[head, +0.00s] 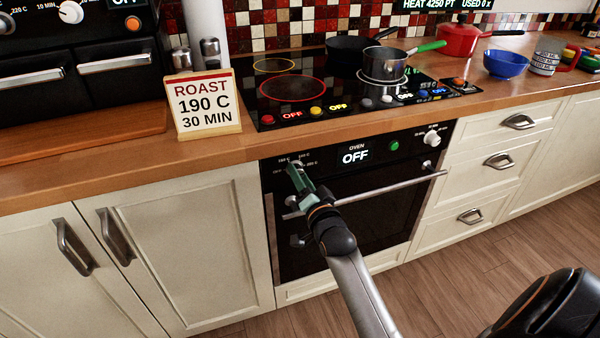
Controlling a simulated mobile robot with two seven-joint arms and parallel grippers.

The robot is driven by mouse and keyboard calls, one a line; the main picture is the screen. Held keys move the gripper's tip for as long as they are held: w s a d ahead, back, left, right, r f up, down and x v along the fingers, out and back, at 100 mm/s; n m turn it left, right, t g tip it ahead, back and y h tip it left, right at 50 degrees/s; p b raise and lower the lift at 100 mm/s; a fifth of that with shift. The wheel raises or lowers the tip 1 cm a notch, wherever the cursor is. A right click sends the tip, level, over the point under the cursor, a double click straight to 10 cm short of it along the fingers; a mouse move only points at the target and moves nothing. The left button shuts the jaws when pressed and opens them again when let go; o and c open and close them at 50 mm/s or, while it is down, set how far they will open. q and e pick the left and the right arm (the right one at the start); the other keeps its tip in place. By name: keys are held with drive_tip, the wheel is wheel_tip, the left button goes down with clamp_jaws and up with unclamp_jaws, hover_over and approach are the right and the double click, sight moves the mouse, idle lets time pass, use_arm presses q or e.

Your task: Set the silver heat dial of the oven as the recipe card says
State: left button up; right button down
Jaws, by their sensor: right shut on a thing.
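The recipe card (205,104) stands on the counter and reads ROAST, 190 C, 30 MIN. The oven (350,205) is below the cooktop, and its display (355,156) reads OFF. My right gripper (297,175) is at the left end of the oven panel, shut on the silver heat dial there. The gripper covers the dial, so its pointer cannot be read; small temperature marks show around it. A green button (393,145) and a white knob (432,138) are on the panel's right side. My left gripper is not in view.
The oven door handle (390,190) runs across just below the panel. Above are the cooktop (330,110) with its buttons, a dark pan (350,46) and a steel pot (384,66). Cabinets flank the oven; open floor (480,270) lies in front.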

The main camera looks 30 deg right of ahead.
drive_tip(key=n+p, duration=0.5)
drive_tip(key=n, duration=0.5)
drive_tip(key=shift+r+p, duration=0.1)
drive_tip(key=shift+p, duration=0.3)
drive_tip(key=shift+c, duration=2.2)
unclamp_jaws()
drive_tip(key=shift+s, duration=0.1)
